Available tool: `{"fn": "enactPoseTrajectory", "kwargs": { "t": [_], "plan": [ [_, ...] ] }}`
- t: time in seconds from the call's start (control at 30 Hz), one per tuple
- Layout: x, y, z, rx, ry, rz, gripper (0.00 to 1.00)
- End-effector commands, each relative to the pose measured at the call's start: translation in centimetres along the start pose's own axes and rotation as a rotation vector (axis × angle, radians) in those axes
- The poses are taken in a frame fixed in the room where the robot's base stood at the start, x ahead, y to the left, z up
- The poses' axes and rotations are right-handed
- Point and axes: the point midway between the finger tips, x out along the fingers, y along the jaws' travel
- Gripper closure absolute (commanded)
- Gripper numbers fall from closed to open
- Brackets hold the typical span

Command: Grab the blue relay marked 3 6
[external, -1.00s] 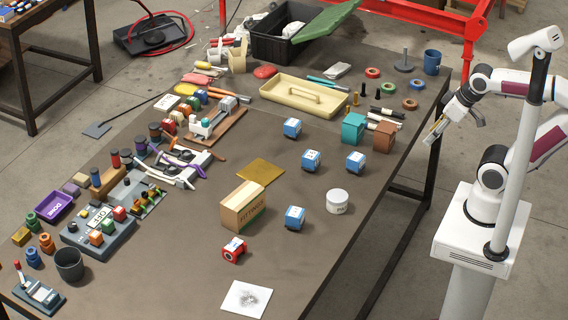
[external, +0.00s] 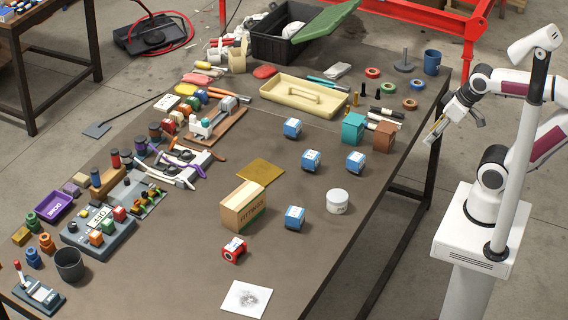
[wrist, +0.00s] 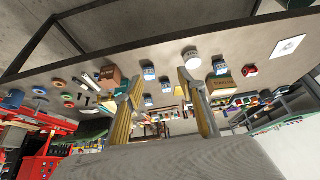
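Several blue relays with white faces stand apart on the brown table: one near the tan tray (external: 292,128), one in the middle (external: 311,160), one to the right (external: 355,162) and one beside the cardboard box (external: 294,218). Their markings are too small to read, so I cannot tell which is 3 6. Blue relays also show in the wrist view (wrist: 149,71), which sees the table upside down. My gripper (external: 434,134) is off the table's right edge, away from all the relays. In the wrist view its two yellowish fingers (wrist: 160,77) are spread apart with nothing between them.
A cardboard box (external: 243,206), a white jar (external: 337,201) and a red relay (external: 234,250) stand near the blue relays. Teal (external: 353,128) and brown (external: 384,137) blocks stand toward my arm. Fixtures crowd the table's left side. Bare table surrounds the relays.

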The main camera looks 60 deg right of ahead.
Motion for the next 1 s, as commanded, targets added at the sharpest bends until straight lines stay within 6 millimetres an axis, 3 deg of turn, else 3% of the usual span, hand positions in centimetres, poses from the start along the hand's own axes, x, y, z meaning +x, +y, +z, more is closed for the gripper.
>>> {"fn": "enactPoseTrajectory", "kwargs": {
  "t": [0.27, 0.33, 0.37, 0.77, 1.0],
  "plan": [
    [0.0, 0.0, 0.0, 0.000, 0.000, 0.000, 0.60],
    [0.0, 0.0, 0.0, 0.000, 0.000, 0.000, 0.47],
    [0.0, 0.0, 0.0, 0.000, 0.000, 0.000, 0.45],
    [0.1, 0.0, -0.2, 0.000, 0.002, 0.000, 0.45],
    [1.4, 0.1, -2.1, 0.001, 0.025, 0.004, 0.45]
  ]
}}
